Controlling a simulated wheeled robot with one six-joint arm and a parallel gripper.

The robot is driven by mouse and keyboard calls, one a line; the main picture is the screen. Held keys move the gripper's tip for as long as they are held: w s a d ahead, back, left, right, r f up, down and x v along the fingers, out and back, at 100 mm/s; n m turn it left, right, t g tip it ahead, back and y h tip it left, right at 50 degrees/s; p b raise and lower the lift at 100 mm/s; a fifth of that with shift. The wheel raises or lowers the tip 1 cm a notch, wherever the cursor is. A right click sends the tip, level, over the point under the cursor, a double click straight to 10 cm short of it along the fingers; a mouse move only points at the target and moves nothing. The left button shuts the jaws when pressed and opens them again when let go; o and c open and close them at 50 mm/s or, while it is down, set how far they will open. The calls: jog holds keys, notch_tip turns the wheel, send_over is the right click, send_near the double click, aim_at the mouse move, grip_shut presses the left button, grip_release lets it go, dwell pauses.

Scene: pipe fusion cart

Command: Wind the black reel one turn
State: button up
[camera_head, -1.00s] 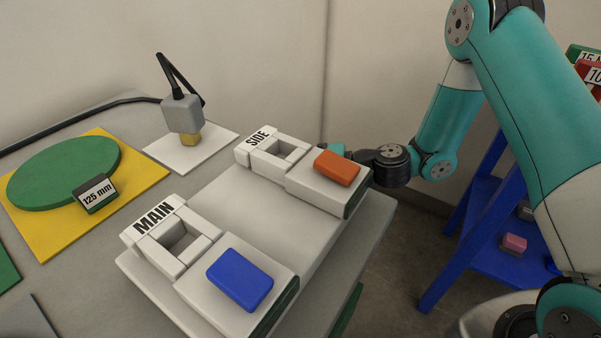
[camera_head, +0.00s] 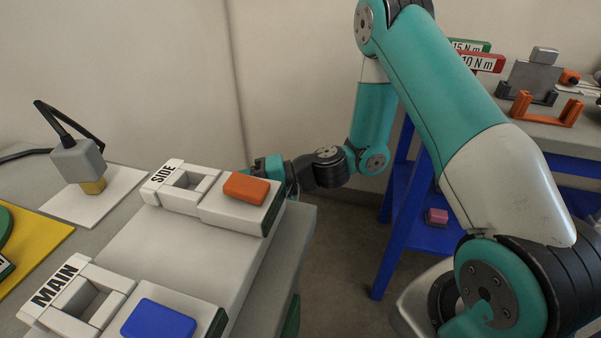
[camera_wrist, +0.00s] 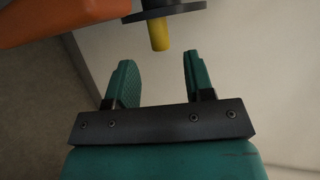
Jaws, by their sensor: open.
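In the wrist view a dark disc (camera_wrist: 165,12) with a yellow peg (camera_wrist: 160,36) under it shows at the top edge. It could be part of the black reel, but most of it is cut off. My gripper (camera_wrist: 155,62) is open and empty, its two green fingers apart. The peg is just beyond the fingertips, in line with the gap between them and not between them. In the head view my gripper (camera_head: 264,167) is behind the SIDE block, its fingertips largely hidden. No reel can be made out there.
The SIDE block (camera_head: 170,200) with an orange pad (camera_head: 246,187) is close to my gripper. The MAIN block (camera_head: 70,325) with a blue pad (camera_head: 158,320) is nearer. A blue stand (camera_head: 398,200) is at right. An orange surface (camera_wrist: 60,18) shows at upper left in the wrist view.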

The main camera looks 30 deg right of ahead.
jog(key=v, duration=1.3)
jog(key=shift+s+d+p, duration=0.15)
jog(key=shift+d+p, duration=0.05)
jog(key=shift+p, duration=0.15)
